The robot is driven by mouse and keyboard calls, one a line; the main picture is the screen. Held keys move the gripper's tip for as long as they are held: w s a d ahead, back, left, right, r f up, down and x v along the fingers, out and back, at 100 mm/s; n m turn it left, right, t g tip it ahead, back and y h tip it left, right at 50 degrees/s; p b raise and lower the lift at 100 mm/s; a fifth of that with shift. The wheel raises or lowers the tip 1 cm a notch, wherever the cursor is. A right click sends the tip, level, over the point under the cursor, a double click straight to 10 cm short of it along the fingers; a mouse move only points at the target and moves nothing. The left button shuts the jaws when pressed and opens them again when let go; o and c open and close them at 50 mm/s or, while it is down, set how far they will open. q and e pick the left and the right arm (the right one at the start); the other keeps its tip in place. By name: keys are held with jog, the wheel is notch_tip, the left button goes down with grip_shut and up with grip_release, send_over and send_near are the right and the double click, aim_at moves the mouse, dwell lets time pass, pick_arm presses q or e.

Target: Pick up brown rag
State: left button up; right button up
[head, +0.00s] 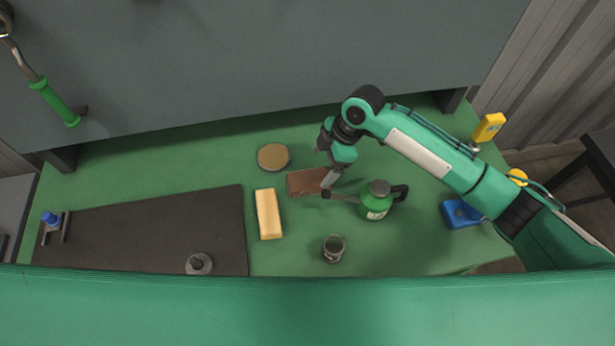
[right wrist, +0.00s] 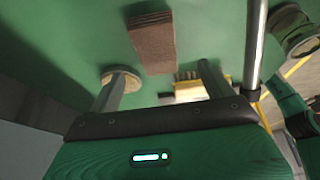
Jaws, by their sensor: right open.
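The brown rag (head: 305,182) lies flat on the green bench top as a small folded rectangle. It is between the yellow block and the green oil can, and my right arm partly covers its right side. In the right wrist view the rag (right wrist: 152,45) shows beyond the fingertips, near the top middle. My right gripper (head: 323,170) is open over the rag's right end in the head view. In the right wrist view its two fingers (right wrist: 160,75) stand wide apart with nothing between them. My left gripper is not in view.
A green oil can (head: 378,203) stands right of the rag, its spout close to my right gripper. A dark mat (head: 130,235) covers the left. The bench is clear at the back left.

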aim_at(310, 179)
jog(key=shift+x, duration=1.15)
jog(key=shift+p+x, duration=0.9)
jog(key=p+x, duration=0.1)
jog(key=x, duration=0.2)
jog(key=shift+w+f, duration=0.15)
jog(key=shift+w, duration=0.05)
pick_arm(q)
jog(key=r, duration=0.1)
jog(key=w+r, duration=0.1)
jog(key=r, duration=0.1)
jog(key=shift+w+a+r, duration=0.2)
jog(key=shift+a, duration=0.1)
pick_arm(e)
jog(key=shift+a+f, duration=0.1)
jog(key=shift+f, duration=0.15)
jog(key=c, duration=1.1)
